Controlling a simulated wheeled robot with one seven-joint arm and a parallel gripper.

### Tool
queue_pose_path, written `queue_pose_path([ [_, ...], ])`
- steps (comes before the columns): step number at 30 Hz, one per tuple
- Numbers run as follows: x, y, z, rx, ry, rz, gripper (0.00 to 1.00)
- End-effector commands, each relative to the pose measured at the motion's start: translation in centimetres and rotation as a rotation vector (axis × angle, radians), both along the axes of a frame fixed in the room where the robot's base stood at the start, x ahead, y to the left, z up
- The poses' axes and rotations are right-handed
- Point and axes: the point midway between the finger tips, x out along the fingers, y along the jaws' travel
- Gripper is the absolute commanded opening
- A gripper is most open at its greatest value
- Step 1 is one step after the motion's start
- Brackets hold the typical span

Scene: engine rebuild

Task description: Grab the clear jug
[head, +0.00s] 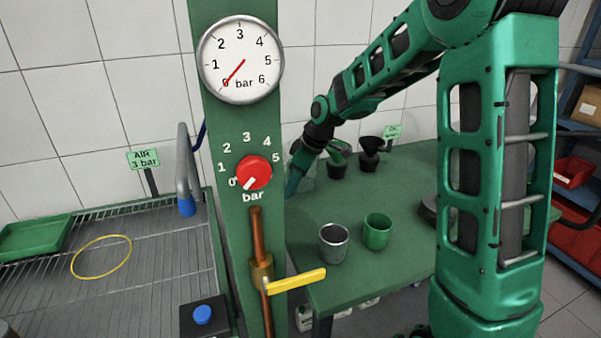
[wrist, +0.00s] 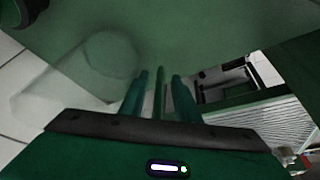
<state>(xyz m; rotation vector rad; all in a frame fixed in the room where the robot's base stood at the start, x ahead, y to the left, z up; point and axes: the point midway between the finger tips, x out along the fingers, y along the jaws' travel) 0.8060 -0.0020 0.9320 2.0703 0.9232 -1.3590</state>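A clear jug (wrist: 72,88) shows faintly in the wrist view, left of my gripper's fingers, with its round outline toward the upper right of its body. I see the table through it. My gripper (wrist: 160,76) has its two fingers apart, close beside the jug. A thin green upright strip shows between the fingers; I cannot tell whether it is part of the jug. In the head view my gripper (head: 293,183) points down over the green table, partly behind the green column.
The green column (head: 233,125) with a gauge (head: 240,60) and red knob (head: 254,172) stands in front. A grey cup (head: 333,244) and green cup (head: 377,232) stand on the table (head: 410,180). Dark funnel-like items (head: 370,155) stand behind. A yellow lever (head: 296,281) sticks out.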

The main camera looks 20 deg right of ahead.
Motion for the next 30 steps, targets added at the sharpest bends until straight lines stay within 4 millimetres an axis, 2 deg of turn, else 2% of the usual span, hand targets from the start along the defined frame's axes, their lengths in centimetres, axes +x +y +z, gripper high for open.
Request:
queue_pose_path([
  [7, 0.05, 0.05, -0.23, 0.0, 0.0, 0.0, 0.3],
  [8, 0.06, 0.06, -0.23, 0.0, 0.0, 0.0, 0.27],
  [11, 0.06, 0.05, -0.22, 0.0, 0.0, -0.001, 0.03],
  [12, 0.06, 0.04, -0.22, 0.0, 0.0, -0.001, 0.0],
  [30, 0.12, 0.04, 0.41, 0.0, -0.003, -0.001, 0.0],
])
